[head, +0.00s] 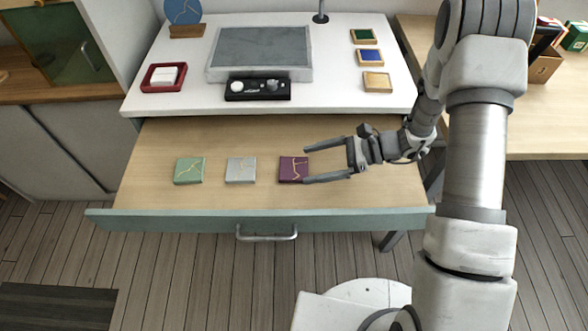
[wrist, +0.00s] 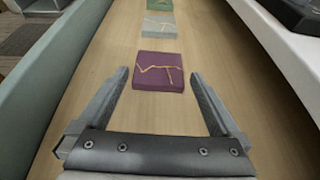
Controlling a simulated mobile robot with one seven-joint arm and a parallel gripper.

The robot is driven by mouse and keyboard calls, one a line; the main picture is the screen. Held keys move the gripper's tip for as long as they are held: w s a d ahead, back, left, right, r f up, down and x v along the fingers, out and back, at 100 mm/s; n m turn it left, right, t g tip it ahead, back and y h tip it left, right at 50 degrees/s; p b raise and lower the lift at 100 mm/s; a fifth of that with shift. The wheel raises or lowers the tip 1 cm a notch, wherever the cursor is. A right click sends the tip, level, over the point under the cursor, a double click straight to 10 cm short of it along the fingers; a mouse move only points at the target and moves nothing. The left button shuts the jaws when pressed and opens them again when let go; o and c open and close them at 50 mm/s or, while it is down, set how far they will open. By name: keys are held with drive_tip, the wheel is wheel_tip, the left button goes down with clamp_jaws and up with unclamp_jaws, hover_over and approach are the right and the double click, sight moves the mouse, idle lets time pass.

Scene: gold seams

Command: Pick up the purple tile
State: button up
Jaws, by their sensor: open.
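The purple tile (head: 291,169) with gold seams lies flat in the open drawer, rightmost of three tiles in the head view. In the wrist view the purple tile (wrist: 158,72) lies just ahead of the fingertips, centred between them. My gripper (head: 307,164) comes from the right and is open and empty, its fingers pointing left. In the head view the fingertips are at the tile's right side; whether they overlap its edge is hard to tell. My gripper also shows in the wrist view (wrist: 158,76), with a finger on each side.
A grey tile (head: 240,169) and a green tile (head: 189,170) lie left of the purple one. The drawer's front wall (head: 180,222) and the white tabletop (head: 330,103) edge bound the space. The drawer floor is otherwise clear.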

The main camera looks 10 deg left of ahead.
sight(292, 168)
drive_tip(key=x, duration=0.3)
drive_tip(key=shift+s+a+f, duration=0.15)
drive_tip(key=shift+a, duration=0.15)
drive_tip(key=c, duration=1.2)
